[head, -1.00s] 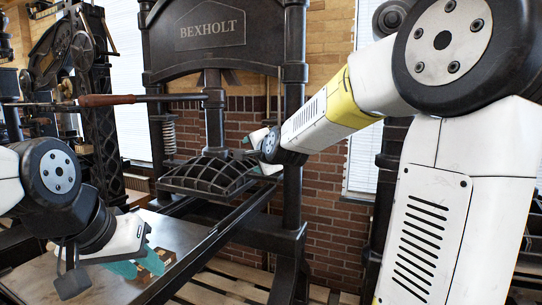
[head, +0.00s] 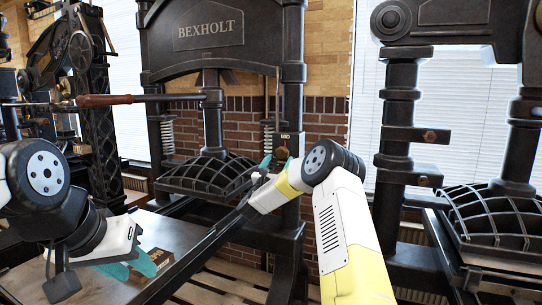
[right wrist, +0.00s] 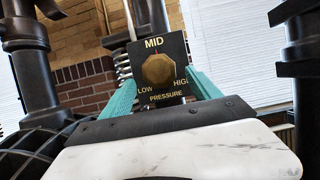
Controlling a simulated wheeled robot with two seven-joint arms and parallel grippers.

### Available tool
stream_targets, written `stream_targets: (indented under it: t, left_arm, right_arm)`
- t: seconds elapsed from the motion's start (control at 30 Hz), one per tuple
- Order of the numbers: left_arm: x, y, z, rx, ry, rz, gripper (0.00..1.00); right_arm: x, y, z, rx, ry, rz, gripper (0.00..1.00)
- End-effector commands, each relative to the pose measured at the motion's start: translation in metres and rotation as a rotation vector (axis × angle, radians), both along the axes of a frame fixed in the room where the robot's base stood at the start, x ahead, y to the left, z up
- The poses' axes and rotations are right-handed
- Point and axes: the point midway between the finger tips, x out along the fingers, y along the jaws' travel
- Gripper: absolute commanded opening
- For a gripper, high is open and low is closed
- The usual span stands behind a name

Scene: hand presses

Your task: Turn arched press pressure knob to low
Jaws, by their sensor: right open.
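The arched black press (head: 208,30) marked BEXHOLT stands at the centre of the head view. Its pressure panel (head: 291,140) is on the right column. The brass knob (head: 282,153) is on it, partly hidden by my right gripper (head: 277,163). My left gripper (head: 130,267) is open above the table.
A wooden block (head: 158,257) lies beside my left gripper on the table (head: 190,228). A second black press (head: 500,215) stands at the right, and another machine (head: 95,110) at the left. The long wooden-handled lever (head: 105,100) crosses the left of the arched press.

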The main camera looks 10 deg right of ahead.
Motion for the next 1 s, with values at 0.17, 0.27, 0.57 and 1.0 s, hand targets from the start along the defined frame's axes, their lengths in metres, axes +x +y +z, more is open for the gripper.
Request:
stream_targets:
  t: [0.17, 0.27, 0.57, 1.0]
  left_arm:
    - [0.0, 0.0, 0.0, 0.0, 0.0, 0.0, 0.36]
    - [0.0, 0.0, 0.0, 0.0, 0.0, 0.0, 0.36]
    - [0.0, 0.0, 0.0, 0.0, 0.0, 0.0, 0.36]
    - [0.0, 0.0, 0.0, 0.0, 0.0, 0.0, 0.36]
  right_arm:
    - [0.022, -0.015, 0.011, -0.001, 0.0, 0.0, 0.71]
    - [0.031, -0.021, 0.016, -0.002, 0.0, -0.001, 0.71]
    - [0.039, -0.026, 0.019, -0.003, 0.002, 0.002, 0.71]
    - [0.039, -0.025, 0.02, -0.003, 0.003, 0.002, 0.11]
